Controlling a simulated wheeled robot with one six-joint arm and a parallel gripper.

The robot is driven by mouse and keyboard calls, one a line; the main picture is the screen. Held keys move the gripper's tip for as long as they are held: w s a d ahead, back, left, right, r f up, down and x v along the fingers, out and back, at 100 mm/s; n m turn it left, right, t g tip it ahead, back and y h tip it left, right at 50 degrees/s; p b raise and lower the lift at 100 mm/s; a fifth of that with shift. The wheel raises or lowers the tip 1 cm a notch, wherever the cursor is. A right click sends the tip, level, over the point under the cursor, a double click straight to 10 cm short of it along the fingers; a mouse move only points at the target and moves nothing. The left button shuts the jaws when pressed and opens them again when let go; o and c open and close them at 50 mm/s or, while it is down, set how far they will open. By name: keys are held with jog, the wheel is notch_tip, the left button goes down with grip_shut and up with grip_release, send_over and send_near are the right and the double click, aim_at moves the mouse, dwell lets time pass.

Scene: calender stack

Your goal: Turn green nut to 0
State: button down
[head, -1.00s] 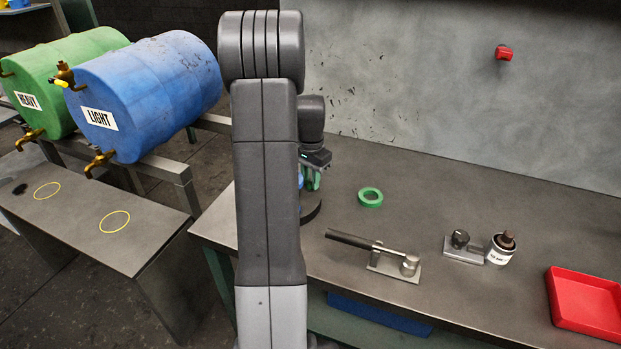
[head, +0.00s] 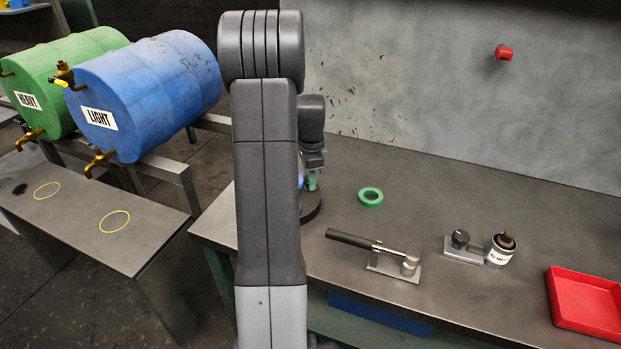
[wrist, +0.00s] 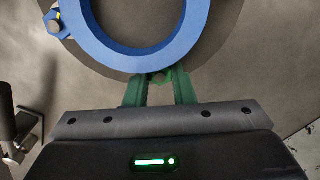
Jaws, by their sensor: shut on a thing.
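The green nut (wrist: 160,79) sits at the lower edge of a blue ring (wrist: 140,66) in the wrist view. My gripper (wrist: 161,82) has its two green fingers on either side of the nut and is shut on it. The fingers cover part of the nut, and I cannot read any mark or number on it. In the head view my gripper (head: 311,181) is partly hidden behind my arm, above a dark round base (head: 312,207); the nut cannot be made out there.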

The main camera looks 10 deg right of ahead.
jog(key=m, duration=0.4)
jog(key=shift+m, duration=1.9)
jog(key=shift+r+m, duration=0.1)
jog(key=shift+m, duration=0.2)
jog(key=c, duration=1.2)
grip_release()
jog(key=shift+c, duration=0.2)
notch_tip(320, 180, up, 14)
